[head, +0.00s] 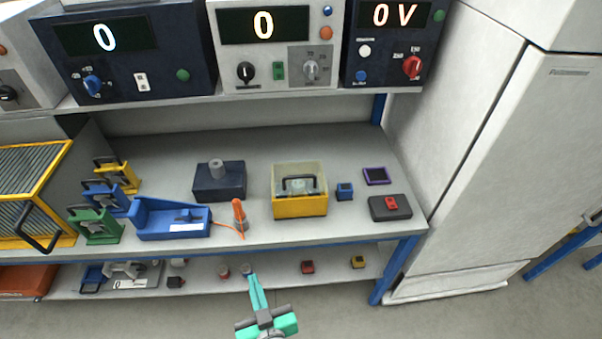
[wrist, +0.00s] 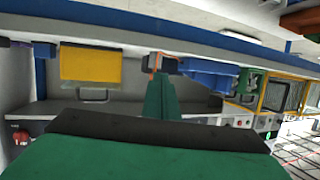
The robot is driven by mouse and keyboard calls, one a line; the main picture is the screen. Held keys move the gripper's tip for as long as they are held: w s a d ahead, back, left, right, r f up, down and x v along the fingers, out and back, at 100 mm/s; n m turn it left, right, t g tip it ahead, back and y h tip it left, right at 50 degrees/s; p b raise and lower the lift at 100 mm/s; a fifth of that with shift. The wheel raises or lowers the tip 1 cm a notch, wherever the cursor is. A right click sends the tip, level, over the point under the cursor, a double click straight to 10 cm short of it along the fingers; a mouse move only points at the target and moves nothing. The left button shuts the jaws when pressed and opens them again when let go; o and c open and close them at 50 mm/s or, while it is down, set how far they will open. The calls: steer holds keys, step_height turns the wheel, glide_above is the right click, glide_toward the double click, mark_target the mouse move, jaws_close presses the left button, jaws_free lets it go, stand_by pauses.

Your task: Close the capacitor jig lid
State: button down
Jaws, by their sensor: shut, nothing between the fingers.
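The capacitor jig looks to be the yellow box (head: 300,207) with a clear, pale lid (head: 313,170) on the bench, right of centre. A dark handle (head: 298,184) shows at the clear part. I cannot tell from this angle how far the lid stands open. The yellow box also shows at the upper left of the wrist view (wrist: 90,65), which looks upside down. My teal gripper (head: 251,277) is shut and empty, in front of the bench and left of the jig, apart from it. Its green fingers also show in the wrist view (wrist: 160,88).
An orange-handled tool (head: 239,214) and a blue tray (head: 172,220) lie left of the jig. A dark blue box (head: 219,182) stands behind them. A small blue block (head: 344,191) and a dark red-buttoned box (head: 390,208) are to the right. The lower shelf (head: 210,283) holds small parts.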

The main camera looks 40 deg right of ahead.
steer(key=w+d+r+m+g+h, duration=0.15)
steer(key=w+d+r, duration=0.25)
steer(key=d+r, duration=0.65)
steer(key=w+d+r+m+g+h, duration=0.15)
steer(key=w+d+r, duration=0.25)
steer(key=d+r, duration=0.6)
glide_above(301, 191)
steer(key=w+d, duration=0.1)
steer(key=shift+t, duration=0.3)
steer(key=f, duration=0.6)
steer(key=shift+w+d, duration=0.1)
steer(key=shift+w, duration=0.1)
steer(key=shift+s+a+f, duration=0.2)
steer(key=shift+s+f, duration=0.1)
steer(key=shift+f, duration=0.15)
steer(key=shift+s+a+f, duration=0.2)
steer(key=shift+s+f, duration=0.05)
steer(key=shift+f, duration=0.15)
steer(key=shift+f, duration=0.1)
steer(key=shift+s+a+f, duration=0.1)
steer(key=shift+a+f, duration=0.05)
steer(key=shift+f, duration=0.1)
steer(key=shift+s+a+f, duration=0.1)
steer(key=shift+s+f, duration=0.15)
steer(key=shift+f, duration=0.25)
steer(key=shift+s+a+f, duration=0.1)
steer(key=shift+s+f, duration=0.1)
steer(key=shift+f, duration=0.3)
